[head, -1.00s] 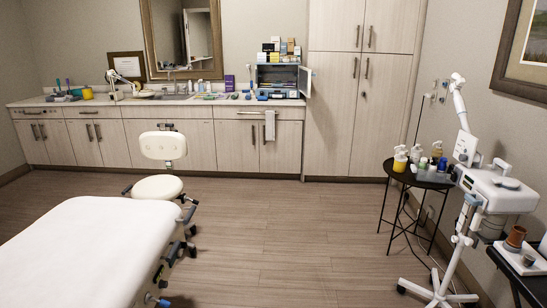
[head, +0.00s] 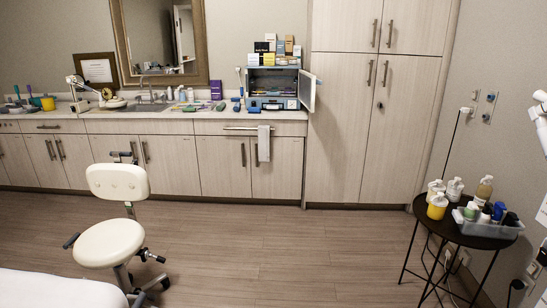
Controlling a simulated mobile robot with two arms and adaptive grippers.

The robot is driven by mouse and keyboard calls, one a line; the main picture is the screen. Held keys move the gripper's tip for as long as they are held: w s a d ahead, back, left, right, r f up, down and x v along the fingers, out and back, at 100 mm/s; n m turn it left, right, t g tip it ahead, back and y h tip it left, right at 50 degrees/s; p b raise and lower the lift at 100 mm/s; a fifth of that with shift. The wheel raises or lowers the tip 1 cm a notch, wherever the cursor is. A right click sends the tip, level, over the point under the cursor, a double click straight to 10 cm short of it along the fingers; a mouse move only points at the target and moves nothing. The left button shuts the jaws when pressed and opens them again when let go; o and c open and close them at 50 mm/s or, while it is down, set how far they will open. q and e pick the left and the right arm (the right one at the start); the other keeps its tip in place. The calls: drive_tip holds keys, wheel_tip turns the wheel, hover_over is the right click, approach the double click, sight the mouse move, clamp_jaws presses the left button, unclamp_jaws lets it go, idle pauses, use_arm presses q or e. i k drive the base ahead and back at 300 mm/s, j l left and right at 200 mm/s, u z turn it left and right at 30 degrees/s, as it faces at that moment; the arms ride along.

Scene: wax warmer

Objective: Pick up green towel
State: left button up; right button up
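I cannot make out a green towel in the head view. A pale grey towel (head: 264,143) hangs folded over the drawer handle (head: 248,128) at the front of the long counter. No gripper of mine shows in the head view, so I cannot see what either one holds.
A cream stool (head: 110,243) stands at the left, before the white bed (head: 60,291). A black round table (head: 470,236) with bottles is at the right. The counter (head: 130,114) bears a sink, small items and an open blue cabinet (head: 274,103). The middle floor (head: 270,250) is clear.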

sight(219, 108)
drive_tip(key=i+u, duration=0.15)
drive_tip(key=i, duration=0.75)
drive_tip(key=i+l+u, duration=0.1)
drive_tip(key=i, duration=0.85)
drive_tip(key=i+u, duration=0.5)
drive_tip(key=i, duration=1.35)
drive_tip(key=i+z, duration=0.25)
drive_tip(key=i+l, duration=0.2)
drive_tip(key=i+l+z, duration=0.15)
drive_tip(key=i, duration=0.2)
